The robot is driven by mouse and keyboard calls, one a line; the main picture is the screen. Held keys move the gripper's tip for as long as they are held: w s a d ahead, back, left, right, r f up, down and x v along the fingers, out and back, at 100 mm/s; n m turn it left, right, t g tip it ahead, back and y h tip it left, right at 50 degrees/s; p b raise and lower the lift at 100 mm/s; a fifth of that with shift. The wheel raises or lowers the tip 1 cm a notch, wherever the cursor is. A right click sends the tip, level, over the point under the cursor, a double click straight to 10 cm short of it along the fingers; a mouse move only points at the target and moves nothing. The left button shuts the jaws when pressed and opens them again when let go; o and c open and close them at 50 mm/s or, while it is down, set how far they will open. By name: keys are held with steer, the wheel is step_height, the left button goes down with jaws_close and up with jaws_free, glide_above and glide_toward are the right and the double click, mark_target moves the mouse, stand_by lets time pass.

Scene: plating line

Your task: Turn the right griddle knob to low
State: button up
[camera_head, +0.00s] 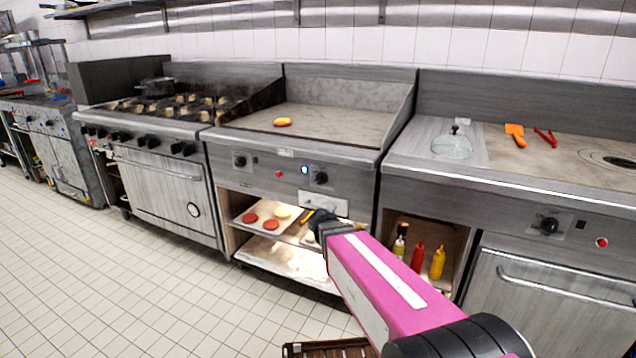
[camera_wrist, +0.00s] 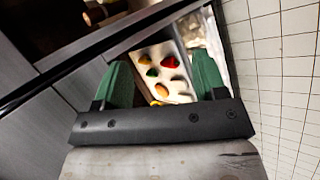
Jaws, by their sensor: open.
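The griddle (camera_head: 345,123) stands in the middle of the line in the head view. Its right knob (camera_head: 321,178) is black and round, on the front panel beside a small lit blue-white indicator. The left knob (camera_head: 240,161) is farther left on the same panel. I cannot read the settings of either knob. My gripper (camera_head: 318,222) is below the right knob, in front of the open shelf, and apart from the knob. In the wrist view my gripper (camera_wrist: 162,82) has its green fingers spread with nothing held between them. The knob is not clear in the wrist view.
A tray (camera_head: 250,228) with red and pale round pieces sits on the shelf under the griddle; a similar tray (camera_wrist: 158,85) shows beyond my fingers. Sauce bottles (camera_head: 417,257) stand in the right cubby. A burner range (camera_head: 160,125) is left. Open tiled floor lies in front.

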steer(key=w+a+r+n+t+h, duration=0.3)
steer(key=w+a+r+n+t, duration=0.2)
steer(key=w+a+r, duration=0.25)
steer(key=n+t+h, duration=0.2)
steer(key=n+t, duration=0.3)
steer(key=n, duration=0.1)
glide_toward(318, 180)
steer(key=x, duration=0.9)
steer(key=shift+w+d+f, duration=0.1)
steer(key=shift+w+d, duration=0.1)
steer(key=shift+d, duration=0.15)
steer(key=c, duration=0.9)
